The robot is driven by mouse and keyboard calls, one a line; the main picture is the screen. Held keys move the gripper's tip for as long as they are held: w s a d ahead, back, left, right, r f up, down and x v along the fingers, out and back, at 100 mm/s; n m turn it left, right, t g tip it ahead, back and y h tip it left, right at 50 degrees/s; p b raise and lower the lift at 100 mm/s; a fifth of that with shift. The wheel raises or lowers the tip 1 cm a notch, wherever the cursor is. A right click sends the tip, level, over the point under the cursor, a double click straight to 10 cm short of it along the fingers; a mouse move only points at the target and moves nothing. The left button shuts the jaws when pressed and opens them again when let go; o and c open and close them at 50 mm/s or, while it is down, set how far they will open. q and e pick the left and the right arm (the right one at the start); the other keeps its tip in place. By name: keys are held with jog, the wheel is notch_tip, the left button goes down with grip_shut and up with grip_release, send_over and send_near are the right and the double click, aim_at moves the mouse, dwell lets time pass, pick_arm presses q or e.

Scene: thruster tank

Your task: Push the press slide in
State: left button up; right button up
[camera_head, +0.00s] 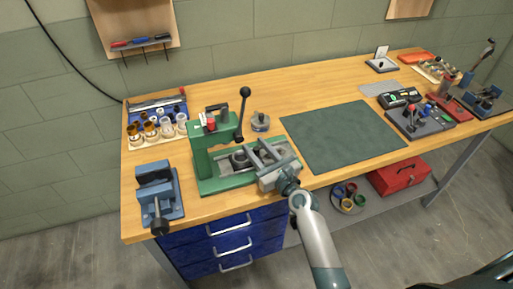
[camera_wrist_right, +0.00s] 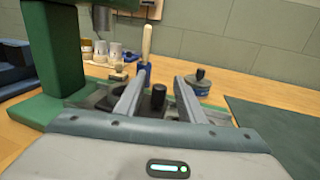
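The green press (camera_head: 207,150) stands near the front edge of the bench, with a black-knobbed lever (camera_head: 243,113). Its slide (camera_head: 238,160), a grey plate with a dark round part, lies low on the green base and sticks out to the right of the press column. My right gripper (camera_head: 257,152) is over the slide's right part, fingers apart and pointing toward it. In the right wrist view, a black knob (camera_wrist_right: 158,98) shows between the two open fingers (camera_wrist_right: 156,92). I cannot tell whether the fingers touch the slide. My left gripper is not in view.
A blue vise (camera_head: 157,190) stands left of the press. A round grey part with a knob (camera_head: 261,122) sits behind the slide. A dark green mat (camera_head: 343,136) lies to the right. A parts tray (camera_head: 157,128) is at the back left.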

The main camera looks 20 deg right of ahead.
aim_at(244, 159)
grip_shut()
jog(key=shift+s+a+p, duration=0.1)
jog(key=shift+a+p, duration=0.6)
jog(key=shift+a, duration=1.4)
jog(key=shift+c, duration=0.8)
grip_release()
jog(key=shift+o, duration=0.8)
jog(key=shift+a, duration=0.1)
